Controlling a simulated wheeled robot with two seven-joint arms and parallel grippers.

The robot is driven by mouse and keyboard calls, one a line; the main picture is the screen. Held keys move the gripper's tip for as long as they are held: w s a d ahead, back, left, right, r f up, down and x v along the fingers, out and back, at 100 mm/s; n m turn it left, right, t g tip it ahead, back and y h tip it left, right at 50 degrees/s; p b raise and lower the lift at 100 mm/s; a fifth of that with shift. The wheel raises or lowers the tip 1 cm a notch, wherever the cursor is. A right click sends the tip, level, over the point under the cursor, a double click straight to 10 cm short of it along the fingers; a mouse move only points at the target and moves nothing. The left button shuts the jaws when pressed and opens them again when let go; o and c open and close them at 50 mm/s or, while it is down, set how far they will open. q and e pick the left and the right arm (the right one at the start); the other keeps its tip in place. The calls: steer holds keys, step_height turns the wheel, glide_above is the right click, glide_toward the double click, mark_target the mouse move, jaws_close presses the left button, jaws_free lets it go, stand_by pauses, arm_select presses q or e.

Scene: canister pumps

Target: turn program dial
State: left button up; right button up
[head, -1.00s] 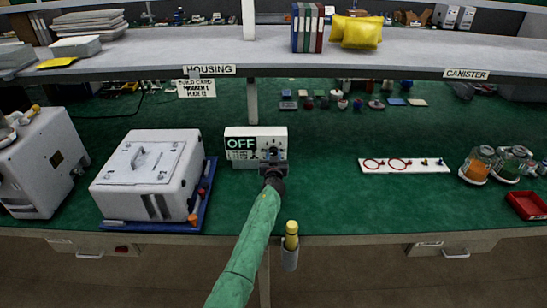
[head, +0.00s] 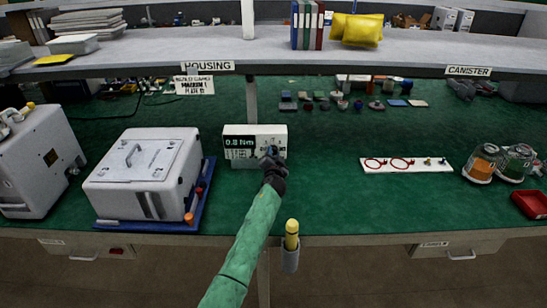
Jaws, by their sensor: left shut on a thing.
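A white program box (head: 240,154) stands on the green bench mat, with a dark display at its upper left reading "0.8 Nm". Its program dial is at the right of the front face and is hidden by my gripper. My left gripper (head: 271,155) is at that right side of the front, shut on the dial; the fingertips are small and dark in the head view. The green-sleeved left arm reaches up to it from the lower middle. My right gripper is not in view.
A white housing (head: 150,170) on a blue tray stands left of the box. A white board with red rings (head: 406,165), canisters (head: 482,163) and a red bin (head: 530,204) are at right. A yellow-topped tool (head: 291,238) hangs at the front edge.

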arm_select(q)
steer(key=shift+m, duration=0.3)
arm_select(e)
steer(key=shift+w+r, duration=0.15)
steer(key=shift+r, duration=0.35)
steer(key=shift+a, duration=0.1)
arm_select(q)
steer(key=o, duration=1)
steer(key=shift+c, duration=0.2)
steer(key=shift+s+f, duration=0.1)
steer(key=shift+s, duration=0.2)
steer(key=s+b, duration=0.1)
steer(key=s, duration=0.6)
steer(key=shift+b, duration=0.35)
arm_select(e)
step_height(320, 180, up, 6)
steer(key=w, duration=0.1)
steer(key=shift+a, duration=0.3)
arm_select(q)
steer(key=shift+s, duration=0.15)
